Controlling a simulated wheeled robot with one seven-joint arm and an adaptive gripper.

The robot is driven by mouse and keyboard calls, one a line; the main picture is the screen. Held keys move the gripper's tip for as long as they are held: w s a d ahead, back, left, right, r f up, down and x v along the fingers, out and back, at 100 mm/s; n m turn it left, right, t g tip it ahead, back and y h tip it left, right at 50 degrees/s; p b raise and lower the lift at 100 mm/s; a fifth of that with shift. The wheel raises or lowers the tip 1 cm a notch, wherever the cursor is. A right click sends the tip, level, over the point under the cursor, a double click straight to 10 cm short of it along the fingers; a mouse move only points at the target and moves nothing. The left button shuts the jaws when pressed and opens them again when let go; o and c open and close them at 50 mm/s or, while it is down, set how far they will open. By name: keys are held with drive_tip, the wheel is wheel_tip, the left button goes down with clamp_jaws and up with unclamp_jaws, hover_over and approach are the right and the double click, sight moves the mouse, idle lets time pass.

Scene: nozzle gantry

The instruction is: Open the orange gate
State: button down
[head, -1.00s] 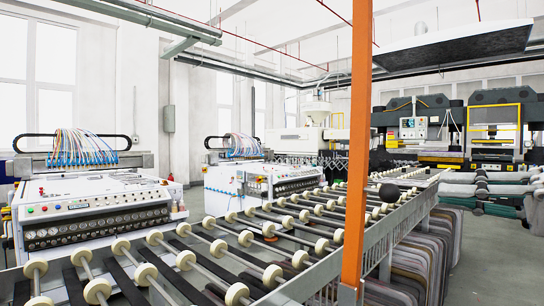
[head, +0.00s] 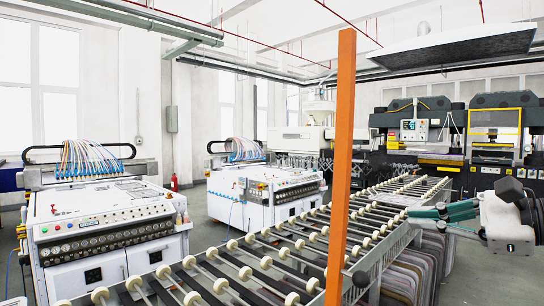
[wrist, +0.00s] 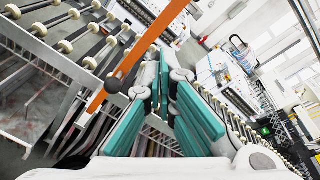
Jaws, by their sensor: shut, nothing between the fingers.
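The orange gate (head: 341,150) shows in the head view as a tall, narrow orange upright in front of the roller conveyor. A dark round knob (head: 361,277) sits at its right side, low down. In the wrist view the orange bar (wrist: 145,50) runs diagonally, with the dark knob (wrist: 112,86) near its lower part. My gripper (head: 412,213) has teal fingers, shut and empty, at the right of the head view, pointing left. It appears right of the gate and apart from it. In the wrist view my gripper (wrist: 170,72) lies right of the bar and knob.
The roller conveyor (head: 255,262) runs behind the gate, with hanging grey sheets (head: 412,270) under its right end. White machines with blue hoses stand at left (head: 105,220) and centre (head: 262,190). Press machines (head: 494,130) stand at the back right. Grey floor shows at lower right.

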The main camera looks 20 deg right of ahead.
drive_tip(key=s+r+m+p, duration=0.3)
drive_tip(key=r+m+p, duration=0.2)
drive_tip(key=m+p, duration=0.35)
approach(335, 184)
drive_tip(key=shift+g+h, duration=0.4)
drive_tip(key=w+f, duration=0.1)
drive_tip(key=f, duration=0.1)
drive_tip(key=w+f, duration=0.1)
drive_tip(key=shift+w+a, duration=0.25)
drive_tip(key=shift+w, duration=0.15)
drive_tip(key=shift+w+a+r, duration=0.1)
drive_tip(key=shift+w+a, duration=0.15)
drive_tip(key=shift+w, duration=0.3)
drive_tip(key=w+a, duration=0.1)
drive_tip(key=w, duration=0.1)
drive_tip(key=w+a, duration=0.1)
drive_tip(key=w, duration=0.1)
drive_tip(key=w+a+b, duration=0.1)
drive_tip(key=w, duration=0.1)
drive_tip(key=shift+w+r, duration=0.25)
drive_tip(key=shift+w, duration=0.05)
drive_tip(key=shift+s, duration=0.1)
